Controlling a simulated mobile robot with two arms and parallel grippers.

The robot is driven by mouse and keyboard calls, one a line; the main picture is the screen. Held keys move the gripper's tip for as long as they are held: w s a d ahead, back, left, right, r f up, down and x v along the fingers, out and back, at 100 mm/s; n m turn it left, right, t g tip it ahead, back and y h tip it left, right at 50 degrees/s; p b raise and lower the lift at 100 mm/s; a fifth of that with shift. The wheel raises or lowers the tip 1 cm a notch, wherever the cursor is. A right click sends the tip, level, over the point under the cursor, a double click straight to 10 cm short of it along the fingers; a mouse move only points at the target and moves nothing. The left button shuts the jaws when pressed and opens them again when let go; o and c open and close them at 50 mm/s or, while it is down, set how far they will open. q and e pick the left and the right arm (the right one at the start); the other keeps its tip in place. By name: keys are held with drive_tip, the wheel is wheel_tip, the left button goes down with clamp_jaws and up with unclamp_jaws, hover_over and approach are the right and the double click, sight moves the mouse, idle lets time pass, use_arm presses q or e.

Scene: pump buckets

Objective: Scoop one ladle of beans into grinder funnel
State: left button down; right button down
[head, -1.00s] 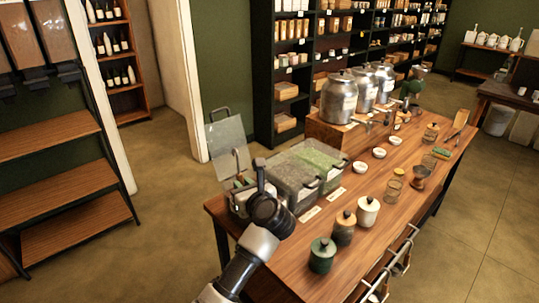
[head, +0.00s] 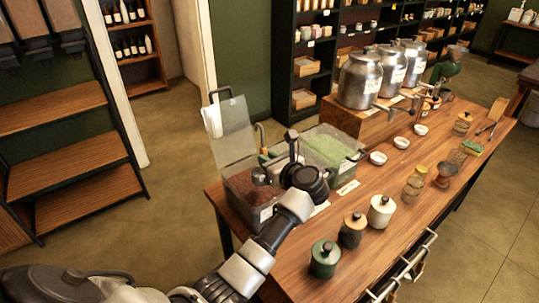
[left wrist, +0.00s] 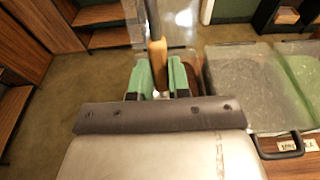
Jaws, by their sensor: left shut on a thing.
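A clear bin of brown beans (head: 245,188) stands at the near left end of the table with its clear lid (head: 232,130) raised. My left gripper (left wrist: 160,78) has green fingertips in the left wrist view and is shut on a handle with a wooden part (left wrist: 158,50), which looks like the ladle. In the head view my left gripper (head: 266,175) is over the bean bin; the ladle's bowl is hidden. A green grinder with a funnel on top (head: 447,70) stands at the table's far end. My right gripper is not in view.
Lidded canisters (head: 352,230) line the near edge. Small white bowls (head: 378,158), jars (head: 413,187) and large metal urns (head: 360,80) stand farther along.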

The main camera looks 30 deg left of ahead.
use_arm(q)
wheel_tip(320, 180, down, 8)
drive_tip(key=b, duration=0.8)
drive_tip(key=shift+w+f, duration=0.2)
wheel_tip(320, 180, up, 11)
drive_tip(key=p, duration=0.6)
drive_tip(key=shift+r, duration=0.1)
idle(1.1)
